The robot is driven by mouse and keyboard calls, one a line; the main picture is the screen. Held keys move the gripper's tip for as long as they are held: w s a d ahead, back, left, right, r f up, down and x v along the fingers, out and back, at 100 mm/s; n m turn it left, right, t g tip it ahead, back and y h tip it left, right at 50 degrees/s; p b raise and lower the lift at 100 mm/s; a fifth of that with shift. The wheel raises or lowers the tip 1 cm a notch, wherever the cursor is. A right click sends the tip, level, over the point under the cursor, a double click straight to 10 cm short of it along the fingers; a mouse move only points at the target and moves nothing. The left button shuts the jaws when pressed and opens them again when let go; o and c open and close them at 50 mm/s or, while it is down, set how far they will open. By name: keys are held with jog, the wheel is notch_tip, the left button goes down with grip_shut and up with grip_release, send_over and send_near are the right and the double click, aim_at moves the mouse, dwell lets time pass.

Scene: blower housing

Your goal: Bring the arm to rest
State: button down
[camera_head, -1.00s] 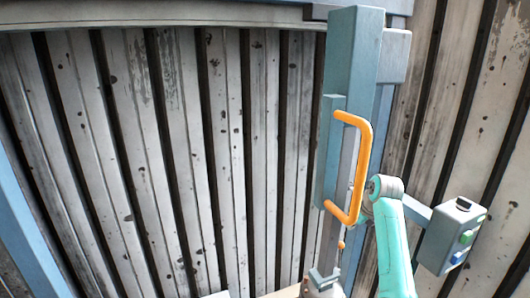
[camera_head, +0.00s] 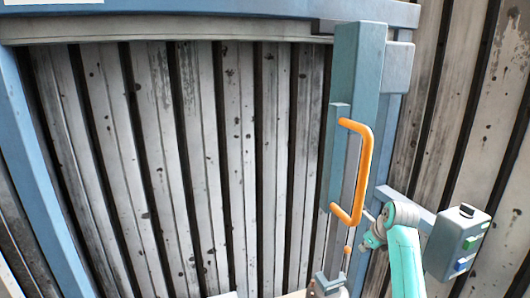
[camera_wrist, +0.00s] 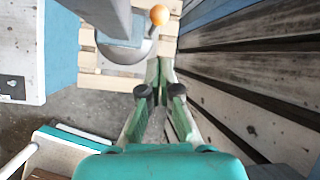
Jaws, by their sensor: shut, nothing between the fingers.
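My gripper (camera_wrist: 160,72) points away from the camera in the wrist view. Its two green fingers are close together with nothing held between them. An orange ball-shaped knob (camera_wrist: 159,15) on a grey part is ahead of the fingertips and apart from them in the picture. In the head view, my turquoise arm rises at the lower right, beside the orange handle (camera_head: 365,165). The handle is on a tall blue-grey upright, and my arm appears clear of it. I cannot make out the fingers in the head view.
A grey control box (camera_head: 455,245) with green and blue buttons is just right of my arm. A worn slatted metal wall (camera_head: 215,170) fills the back. In the wrist view, slatted boards (camera_wrist: 105,72) lie under the grey part, and a dark-gapped panel (camera_wrist: 250,85) runs along the right.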

jog(key=s+a+f+n+t, duration=0.1)
jog(key=s+a+f+n, duration=0.2)
jog(key=s+f, duration=0.5)
jog(key=s+a+f+n+t, duration=0.1)
jog(key=s+a+f+n, duration=0.15)
jog(key=f, duration=0.85)
jog(key=s+a+f+n+t, duration=0.1)
jog(key=s+a+f+n, duration=0.15)
jog(key=s, duration=0.45)
jog(key=s+a+f+n+h, duration=0.1)
jog(key=s+f+n, duration=0.2)
jog(key=s, duration=0.5)
jog(key=s+a+f+n+t, duration=0.1)
jog(key=s+f+n, duration=0.2)
jog(key=s, duration=0.4)
jog(key=s+a+r+n+t, duration=0.1)
jog(key=s+a+r+n, duration=0.2)
jog(key=s, duration=0.7)
jog(key=s+r+n+t, duration=0.15)
jog(key=s+n, duration=0.25)
jog(key=s, duration=0.6)
jog(key=s+a+r+n+t, duration=0.1)
jog(key=s+r+n+t, duration=0.1)
jog(key=s+r+n, duration=0.6)
jog(key=s+r, duration=0.6)
jog(key=r, duration=0.3)
jog(key=shift+s+a+r+n, duration=0.15)
jog(key=shift+s+r+n, duration=0.1)
jog(key=shift+n, duration=0.15)
